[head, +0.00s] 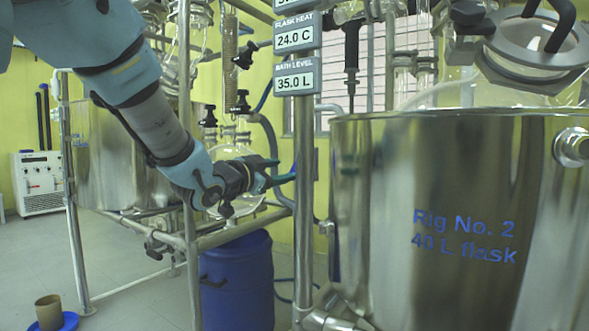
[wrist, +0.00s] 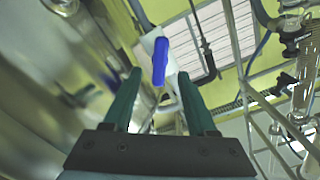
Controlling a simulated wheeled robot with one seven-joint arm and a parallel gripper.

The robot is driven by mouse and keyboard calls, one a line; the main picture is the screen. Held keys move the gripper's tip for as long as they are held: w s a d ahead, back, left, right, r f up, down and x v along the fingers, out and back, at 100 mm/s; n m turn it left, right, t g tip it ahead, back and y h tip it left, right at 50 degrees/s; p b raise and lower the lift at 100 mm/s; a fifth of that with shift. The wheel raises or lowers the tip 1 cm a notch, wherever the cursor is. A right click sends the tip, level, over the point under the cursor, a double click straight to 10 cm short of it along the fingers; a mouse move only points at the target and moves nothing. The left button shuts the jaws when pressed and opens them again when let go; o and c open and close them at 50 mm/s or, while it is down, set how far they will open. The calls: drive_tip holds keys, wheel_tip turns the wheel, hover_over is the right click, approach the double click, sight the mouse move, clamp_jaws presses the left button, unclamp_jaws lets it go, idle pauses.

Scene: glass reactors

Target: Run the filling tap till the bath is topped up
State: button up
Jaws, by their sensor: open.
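The bath is the large steel vessel (head: 385,220) marked "Rig No. 2, 40 L flask" at the right of the head view. The bath level display (head: 294,83) on the pole reads 35.0 L. My gripper (head: 280,172) is left of the bath, by the upright pole. In the wrist view my gripper (wrist: 159,88) has its two teal fingers apart, with nothing between them. A blue lever handle (wrist: 160,62), apparently the tap's, shows just beyond the fingertips, in line with the gap. The tap's body and any water flow cannot be made out.
The steel pole (head: 304,200) stands close to my gripper. A second steel vessel (head: 110,160) and frame tubes are behind my arm. A blue drum (head: 237,285) stands below my gripper. A beaker (head: 49,312) on a blue base is on the floor at left.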

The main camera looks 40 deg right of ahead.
sight(294, 168)
drive_tip(key=x, duration=0.6)
drive_tip(key=shift+d+p, duration=0.1)
drive_tip(key=shift+p, duration=0.2)
clamp_jaws()
